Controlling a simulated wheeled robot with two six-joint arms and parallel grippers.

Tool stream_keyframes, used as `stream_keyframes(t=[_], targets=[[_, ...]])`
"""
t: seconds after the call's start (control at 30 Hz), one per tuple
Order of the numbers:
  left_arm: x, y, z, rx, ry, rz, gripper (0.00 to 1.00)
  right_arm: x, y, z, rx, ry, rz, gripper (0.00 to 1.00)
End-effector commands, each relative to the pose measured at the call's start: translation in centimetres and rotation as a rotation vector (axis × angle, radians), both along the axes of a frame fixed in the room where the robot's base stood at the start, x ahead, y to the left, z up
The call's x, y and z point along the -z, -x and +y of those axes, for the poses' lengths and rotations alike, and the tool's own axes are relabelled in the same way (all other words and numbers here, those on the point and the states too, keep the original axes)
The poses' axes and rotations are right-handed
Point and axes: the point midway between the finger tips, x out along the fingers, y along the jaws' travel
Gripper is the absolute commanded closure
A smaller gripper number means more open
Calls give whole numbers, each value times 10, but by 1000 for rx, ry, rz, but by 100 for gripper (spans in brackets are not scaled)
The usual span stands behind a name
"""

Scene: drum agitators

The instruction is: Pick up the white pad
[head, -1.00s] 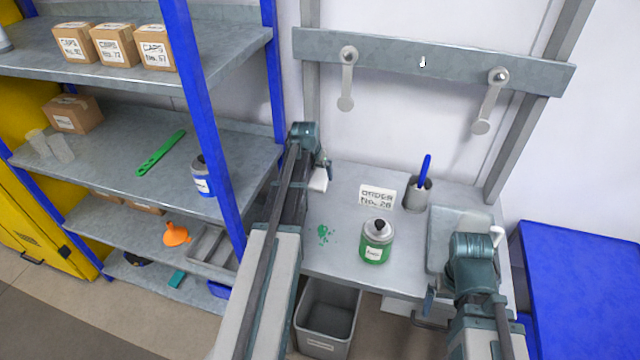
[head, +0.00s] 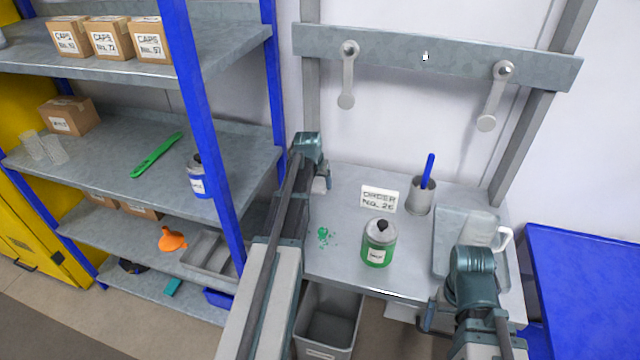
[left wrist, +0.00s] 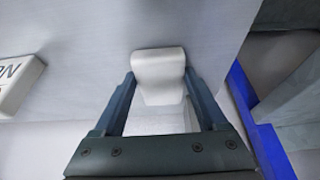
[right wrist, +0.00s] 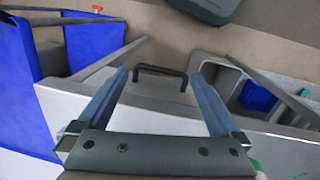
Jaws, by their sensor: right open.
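The white pad (left wrist: 158,66) lies between the fingertips of my left gripper (left wrist: 160,76) in the left wrist view, close against both fingers. I cannot tell whether they grip it. In the head view the pad (head: 320,184) is mostly hidden by my left gripper (head: 324,172), at the left back of the workbench (head: 345,235). My right gripper (right wrist: 157,76) is open and empty near the bench's front right edge; in the head view its fingers are partly hidden by the wrist.
A green can (head: 378,246), an order sign (head: 379,198) and a holder with a blue-handled tool (head: 420,196) stand on the bench. A tray (head: 445,238) with a white jug (head: 484,232) is at the right. Green spill (head: 323,237) lies left of the can. A shelf (head: 110,150) stands left.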

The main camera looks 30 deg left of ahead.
Motion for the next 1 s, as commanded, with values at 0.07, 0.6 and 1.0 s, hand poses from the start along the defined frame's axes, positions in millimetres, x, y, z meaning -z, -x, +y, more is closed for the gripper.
stream_keyframes(t=[0.07,0.6,1.0], targets=[[0,0,0,0,0,0,56,0,0,0,0,0,0,0],[-8,0,0,0,0,0,79,-8,0,0,0,0,0,0],[-38,20,-16,2,0,0,79,-38,0,0,0,0,0,0]])
